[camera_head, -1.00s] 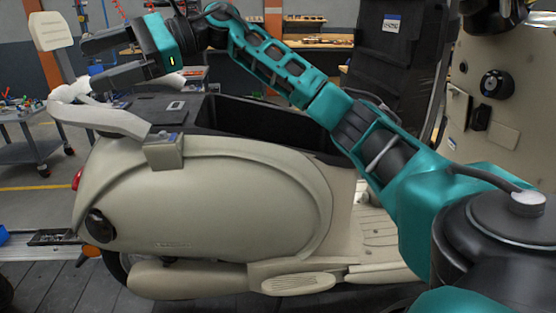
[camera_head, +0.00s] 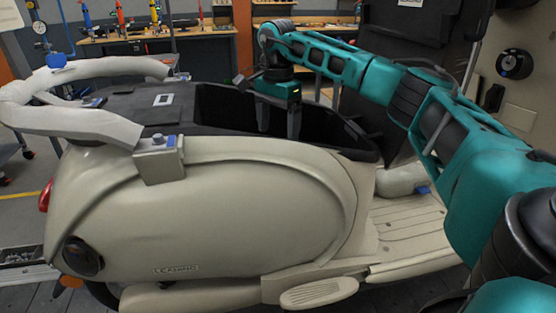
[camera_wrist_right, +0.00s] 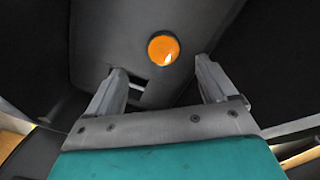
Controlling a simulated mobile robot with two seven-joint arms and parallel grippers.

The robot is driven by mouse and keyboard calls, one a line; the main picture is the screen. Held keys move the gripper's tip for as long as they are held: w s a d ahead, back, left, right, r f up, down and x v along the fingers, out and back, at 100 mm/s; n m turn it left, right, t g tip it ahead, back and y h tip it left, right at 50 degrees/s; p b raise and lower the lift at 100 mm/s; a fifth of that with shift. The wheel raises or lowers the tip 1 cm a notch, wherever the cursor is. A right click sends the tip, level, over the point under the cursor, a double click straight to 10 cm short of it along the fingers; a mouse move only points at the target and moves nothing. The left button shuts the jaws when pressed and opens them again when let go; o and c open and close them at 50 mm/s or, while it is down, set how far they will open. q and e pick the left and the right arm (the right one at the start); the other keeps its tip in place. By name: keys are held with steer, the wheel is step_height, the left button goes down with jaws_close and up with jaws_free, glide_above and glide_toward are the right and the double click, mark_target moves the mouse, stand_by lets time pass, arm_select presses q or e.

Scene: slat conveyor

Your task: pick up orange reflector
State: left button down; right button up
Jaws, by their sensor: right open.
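The orange reflector (camera_wrist_right: 163,48) is a small round disc in the right wrist view, lying on a dark grey surface just beyond and between the fingertips. My right gripper (camera_head: 278,130) points down into the open black box of the scooter, with its two fingers apart and empty. Its fingers also show in the right wrist view (camera_wrist_right: 160,66), with a gap between them and the reflector. In the head view the reflector is hidden by the box wall. My left gripper is out of view.
The black box (camera_head: 345,140) has raised walls around the right gripper. A small orange part (camera_head: 70,282) is at the scooter's lower left. A workbench (camera_head: 150,45) stands behind.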

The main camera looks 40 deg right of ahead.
steer(key=f, duration=0.7)
steer(key=shift+w+d+f, duration=0.1)
steer(key=shift+w+f, duration=0.1)
steer(key=shift+w, duration=0.05)
steer(key=shift+c, duration=0.3)
steer(key=c, duration=1.1)
